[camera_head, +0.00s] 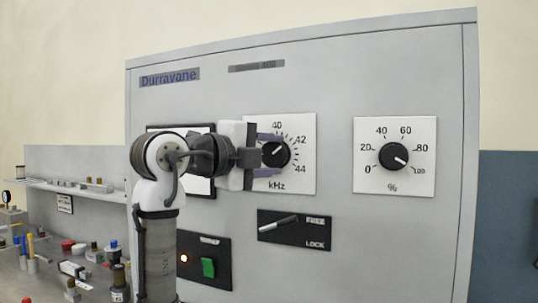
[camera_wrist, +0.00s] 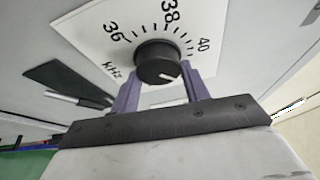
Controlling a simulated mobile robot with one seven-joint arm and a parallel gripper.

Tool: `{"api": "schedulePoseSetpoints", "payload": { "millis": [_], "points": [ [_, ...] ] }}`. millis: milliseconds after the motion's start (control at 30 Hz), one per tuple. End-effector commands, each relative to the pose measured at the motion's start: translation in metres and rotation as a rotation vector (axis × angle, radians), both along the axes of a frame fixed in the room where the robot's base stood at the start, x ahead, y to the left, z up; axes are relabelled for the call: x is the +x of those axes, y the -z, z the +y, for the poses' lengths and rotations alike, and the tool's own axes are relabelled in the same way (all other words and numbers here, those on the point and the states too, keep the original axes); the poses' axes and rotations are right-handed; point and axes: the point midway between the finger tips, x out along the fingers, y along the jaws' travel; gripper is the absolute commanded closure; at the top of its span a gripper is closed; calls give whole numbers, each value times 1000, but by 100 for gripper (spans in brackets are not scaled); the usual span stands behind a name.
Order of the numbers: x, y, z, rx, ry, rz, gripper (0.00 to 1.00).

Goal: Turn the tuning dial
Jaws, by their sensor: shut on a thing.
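The tuning dial (camera_head: 273,155) is a round black knob on a white plate marked kHz, on the grey cabinet's front. Its white pointer line points up and right, towards the 42 side. In the wrist view the dial (camera_wrist: 158,60) sits between my purple fingers, with 36, 38 and 40 showing. My gripper (camera_head: 277,154) comes from the left and is shut on the dial, one finger above and one below in the head view. It also shows in the wrist view (camera_wrist: 162,78). My gripper hides the left part of the scale in the head view.
A black FREE/LOCK plate (camera_head: 315,233) below has its lever tilted up towards FREE. A % dial (camera_head: 393,156) is to the right. A green button (camera_head: 208,267) and lit lamp (camera_head: 184,258) are lower left. A cluttered bench (camera_head: 40,285) stands at left.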

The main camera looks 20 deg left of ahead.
Motion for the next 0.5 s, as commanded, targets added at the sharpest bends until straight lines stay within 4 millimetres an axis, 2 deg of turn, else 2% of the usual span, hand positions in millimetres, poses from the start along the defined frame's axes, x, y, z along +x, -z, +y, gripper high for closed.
{"api": "schedulePoseSetpoints", "payload": {
  "millis": [367, 400, 500],
  "points": [
    [0, 1, 0, 4, -1, 1, 77],
    [0, 1, 0, 3, -1, 2, 49],
    [0, 0, 0, 3, -1, 1, 36]
  ]
}}
